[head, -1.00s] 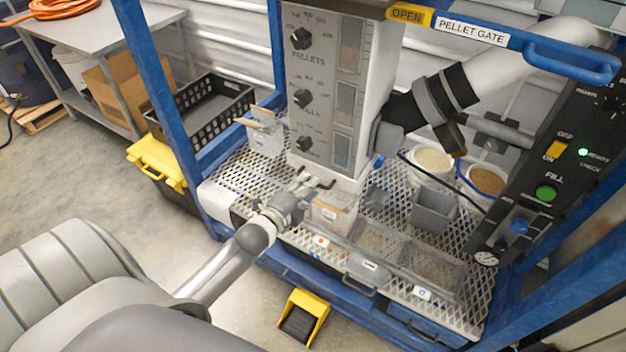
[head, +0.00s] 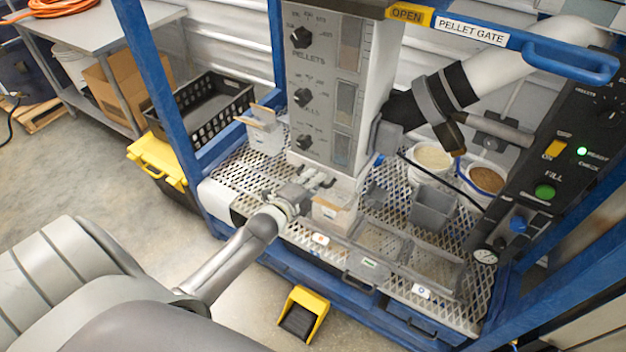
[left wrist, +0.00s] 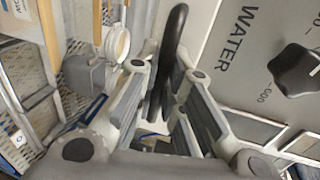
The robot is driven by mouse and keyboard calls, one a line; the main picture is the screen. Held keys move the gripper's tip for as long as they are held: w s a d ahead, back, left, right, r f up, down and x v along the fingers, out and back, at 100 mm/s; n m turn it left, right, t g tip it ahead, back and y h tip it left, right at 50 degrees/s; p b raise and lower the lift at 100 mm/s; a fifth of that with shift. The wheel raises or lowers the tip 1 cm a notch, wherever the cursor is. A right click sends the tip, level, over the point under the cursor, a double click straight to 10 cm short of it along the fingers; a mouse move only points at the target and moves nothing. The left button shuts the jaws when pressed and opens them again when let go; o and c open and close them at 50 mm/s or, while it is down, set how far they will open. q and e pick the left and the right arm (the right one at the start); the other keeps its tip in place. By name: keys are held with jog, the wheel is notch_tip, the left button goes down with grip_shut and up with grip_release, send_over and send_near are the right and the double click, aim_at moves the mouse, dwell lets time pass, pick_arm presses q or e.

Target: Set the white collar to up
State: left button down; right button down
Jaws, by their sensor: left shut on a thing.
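The white collar (head: 346,184) appears to be the pale sleeve around the foot of the grey hopper column. A black handle (left wrist: 170,62) stands out from a white surface in the left wrist view; in the head view it is small and partly hidden by my gripper. My left gripper (head: 308,186) is at the front left of the collar. In the left wrist view the fingers (left wrist: 165,110) are on both sides of the black handle, shut on it. The collar's exact height on the column is hard to tell. My right gripper does not show.
A clear bin (head: 334,214) stands on the mesh deck just below the collar. Blue frame posts (head: 150,75) stand left of the column. Grey bins and white buckets (head: 431,160) stand to the right. A yellow pedal (head: 303,314) is on the floor.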

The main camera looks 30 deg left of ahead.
pick_arm(q)
notch_tip(320, 180, up, 4)
jog(key=p, duration=0.3)
jog(key=shift+r, duration=0.1)
jog(key=shift+w, duration=0.1)
jog(key=c, duration=1.7)
grip_release()
jog(key=shift+r, duration=0.1)
jog(key=shift+o, duration=0.8)
jog(key=shift+s+f, duration=0.2)
jog(key=shift+f, duration=0.05)
jog(key=v, duration=1.2)
